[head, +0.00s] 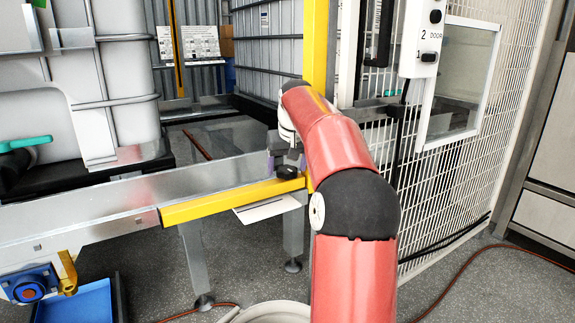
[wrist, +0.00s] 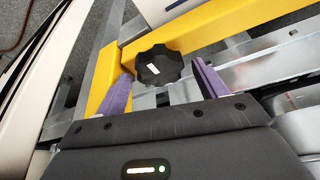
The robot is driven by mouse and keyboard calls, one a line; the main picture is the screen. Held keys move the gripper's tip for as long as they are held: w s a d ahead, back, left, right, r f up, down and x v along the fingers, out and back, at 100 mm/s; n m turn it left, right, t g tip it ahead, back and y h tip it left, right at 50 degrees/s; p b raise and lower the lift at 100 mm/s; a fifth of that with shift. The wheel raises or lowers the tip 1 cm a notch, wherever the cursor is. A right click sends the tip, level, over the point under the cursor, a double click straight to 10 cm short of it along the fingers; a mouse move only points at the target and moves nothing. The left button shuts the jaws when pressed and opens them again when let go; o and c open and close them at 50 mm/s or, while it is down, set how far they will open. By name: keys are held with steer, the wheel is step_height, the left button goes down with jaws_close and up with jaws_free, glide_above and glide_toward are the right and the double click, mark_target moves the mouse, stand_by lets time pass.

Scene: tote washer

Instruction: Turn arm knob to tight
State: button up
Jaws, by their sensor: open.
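The arm knob is black and lobed with a white mark on its top, and it shows in the wrist view (wrist: 159,66) on the yellow arm (wrist: 215,27). In the head view the knob (head: 287,172) sits near the right end of the yellow arm (head: 215,202). My gripper (wrist: 161,70) is open, with one purple finger on each side of the knob. Gaps show between the fingers and the knob, so I see no grip on it. In the head view my gripper (head: 284,158) is partly hidden behind my red arm.
A metal rail (head: 110,195) runs left from the yellow arm. A yellow post (head: 316,45) and a white mesh fence (head: 455,170) stand close behind and right of my arm. A blue tray (head: 80,303) lies at lower left. The floor at right is mostly clear, with an orange cable.

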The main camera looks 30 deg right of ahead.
steer(key=p+v, duration=0.1)
steer(key=v, duration=0.6)
steer(key=shift+r, duration=0.35)
steer(key=shift+s+a, duration=0.15)
steer(key=shift+a, duration=0.05)
steer(key=s+a+f+n, duration=0.1)
steer(key=s+a, duration=0.3)
steer(key=a, duration=0.5)
steer(key=s+a+f+n, duration=0.1)
steer(key=s+a, duration=0.3)
steer(key=a, duration=0.4)
steer(key=s+a+f, duration=0.3)
steer(key=s+f, duration=0.2)
steer(key=s, duration=0.1)
steer(key=s+a+f+n+t+y, duration=0.1)
steer(key=s+a+f, duration=0.2)
steer(key=s+f, duration=0.2)
steer(key=s+a+f, duration=0.4)
steer(key=s+f, duration=0.1)
steer(key=s, duration=0.3)
steer(key=shift+s+f+n, duration=0.25)
steer(key=shift+s+n, duration=0.1)
steer(key=shift+n, duration=0.05)
